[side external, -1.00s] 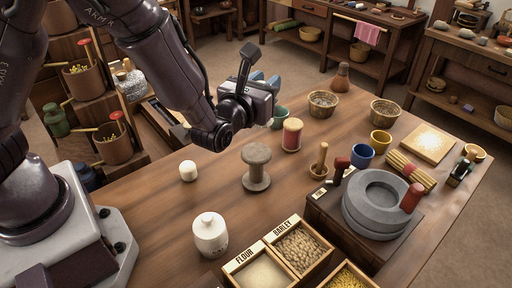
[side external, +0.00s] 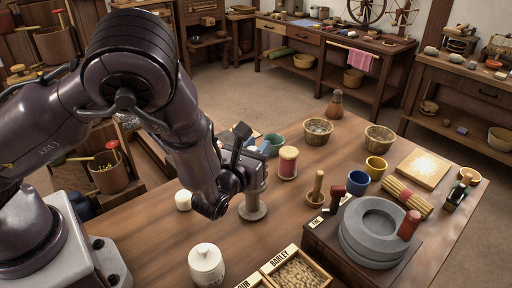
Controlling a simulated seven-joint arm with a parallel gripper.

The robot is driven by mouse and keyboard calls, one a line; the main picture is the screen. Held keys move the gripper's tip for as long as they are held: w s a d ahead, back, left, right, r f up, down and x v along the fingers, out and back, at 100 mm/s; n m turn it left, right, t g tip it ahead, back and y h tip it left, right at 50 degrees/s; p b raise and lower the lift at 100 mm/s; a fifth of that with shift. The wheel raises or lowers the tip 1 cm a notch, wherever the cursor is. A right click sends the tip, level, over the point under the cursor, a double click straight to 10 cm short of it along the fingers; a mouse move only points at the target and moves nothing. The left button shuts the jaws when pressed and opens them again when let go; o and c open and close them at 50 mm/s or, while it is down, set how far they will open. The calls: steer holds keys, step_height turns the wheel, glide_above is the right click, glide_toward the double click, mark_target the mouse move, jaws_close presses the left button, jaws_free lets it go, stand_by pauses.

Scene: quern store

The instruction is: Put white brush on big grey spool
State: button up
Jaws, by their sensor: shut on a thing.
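The big grey spool (side external: 253,207) stands upright on the wooden table, its upper part largely covered by my gripper. My gripper (side external: 246,172) is over the spool's upper part in the picture; its fingertips are hard to make out. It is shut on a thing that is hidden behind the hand. I cannot make out a white brush for certain in the side view.
A red spool (side external: 287,163) stands behind and right of the grey one. A lidded white jar (side external: 206,265) is in front. A grey quern (side external: 372,232), a mortar with pestle (side external: 316,190), a blue cup (side external: 358,182) and baskets (side external: 317,131) fill the right side.

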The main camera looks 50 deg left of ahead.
steer(key=shift+f, duration=0.15)
steer(key=o, duration=0.9)
